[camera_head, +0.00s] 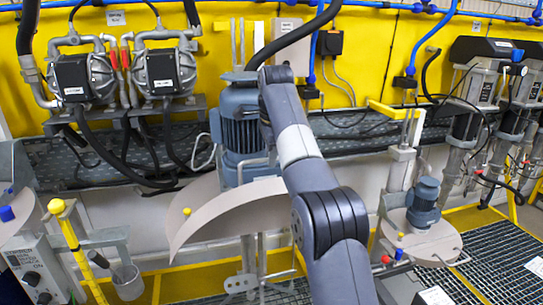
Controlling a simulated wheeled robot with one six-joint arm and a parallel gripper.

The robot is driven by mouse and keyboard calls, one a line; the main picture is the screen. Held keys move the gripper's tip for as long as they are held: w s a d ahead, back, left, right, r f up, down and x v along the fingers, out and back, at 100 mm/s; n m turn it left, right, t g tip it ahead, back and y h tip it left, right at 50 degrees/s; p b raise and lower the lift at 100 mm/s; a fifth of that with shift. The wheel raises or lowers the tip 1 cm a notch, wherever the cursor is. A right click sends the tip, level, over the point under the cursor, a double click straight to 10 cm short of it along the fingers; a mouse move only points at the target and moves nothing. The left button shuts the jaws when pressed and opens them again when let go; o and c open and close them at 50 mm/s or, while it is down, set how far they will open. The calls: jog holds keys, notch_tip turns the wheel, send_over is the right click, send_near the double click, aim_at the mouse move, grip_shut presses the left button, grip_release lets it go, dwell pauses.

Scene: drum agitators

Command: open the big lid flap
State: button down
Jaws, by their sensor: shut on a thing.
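The big beige lid (203,197) is around the stand below the large grey-blue agitator motor (240,125), left of centre. A curved beige flap (222,217) stands tilted in front of it, its rounded edge up. A yellow knob (187,211) shows beside the flap's upper left edge. My arm crosses the middle from the bottom and covers the right end of the flap. My gripper is hidden behind the arm, so its hold on the flap cannot be seen.
A smaller lid (420,243) with a small motor (424,200) is at the right. A yellow post (72,240) and a grey control box (30,262) stand at the left. Pumps (165,72) and hoses line the yellow wall. Floor grating (500,255) lies at the lower right.

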jog(key=shift+f, duration=0.5)
jog(key=c, duration=1.8)
grip_release()
jog(key=shift+w, duration=0.1)
jog(key=shift+o, duration=0.8)
jog(key=shift+w, duration=0.25)
jog(key=shift+o, duration=0.8)
jog(key=shift+s+r, duration=0.15)
jog(key=shift+r, duration=0.05)
jog(key=shift+s, duration=0.1)
